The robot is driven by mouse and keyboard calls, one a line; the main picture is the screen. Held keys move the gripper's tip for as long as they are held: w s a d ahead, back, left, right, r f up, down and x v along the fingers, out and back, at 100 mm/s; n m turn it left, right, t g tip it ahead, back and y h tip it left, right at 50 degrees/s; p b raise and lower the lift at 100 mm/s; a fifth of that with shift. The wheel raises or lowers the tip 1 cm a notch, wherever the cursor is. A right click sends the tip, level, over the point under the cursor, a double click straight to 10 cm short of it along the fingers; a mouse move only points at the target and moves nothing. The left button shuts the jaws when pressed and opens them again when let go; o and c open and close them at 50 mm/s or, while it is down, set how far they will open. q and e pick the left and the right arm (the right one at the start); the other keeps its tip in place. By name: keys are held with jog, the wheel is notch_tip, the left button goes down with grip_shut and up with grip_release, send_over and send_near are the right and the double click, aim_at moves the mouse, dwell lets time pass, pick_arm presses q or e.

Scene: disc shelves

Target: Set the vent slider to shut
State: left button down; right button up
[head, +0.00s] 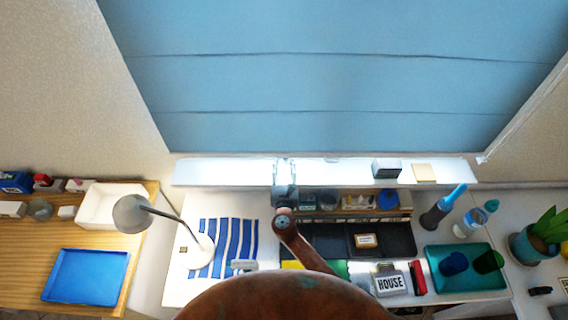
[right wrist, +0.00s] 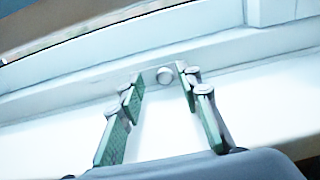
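The vent slider shows in the right wrist view as a small round pale knob (right wrist: 165,75) on a white rail (right wrist: 220,55). My right gripper (right wrist: 160,85) is open, with its two green-padded fingers on either side of the knob near the tips. A gap shows on each side, and I see no contact. In the head view my right gripper (head: 284,166) reaches to the white sill below the blue blind, and the knob cannot be made out there. I cannot read any open or shut mark. My left gripper is not in view.
A blue blind (head: 330,80) hangs above the sill. Below are a lamp (head: 131,211), a black tray (head: 385,240) and a teal tray (head: 465,284). The sill left of my gripper is clear.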

jog(key=s, duration=1.2)
dwell(0.3)
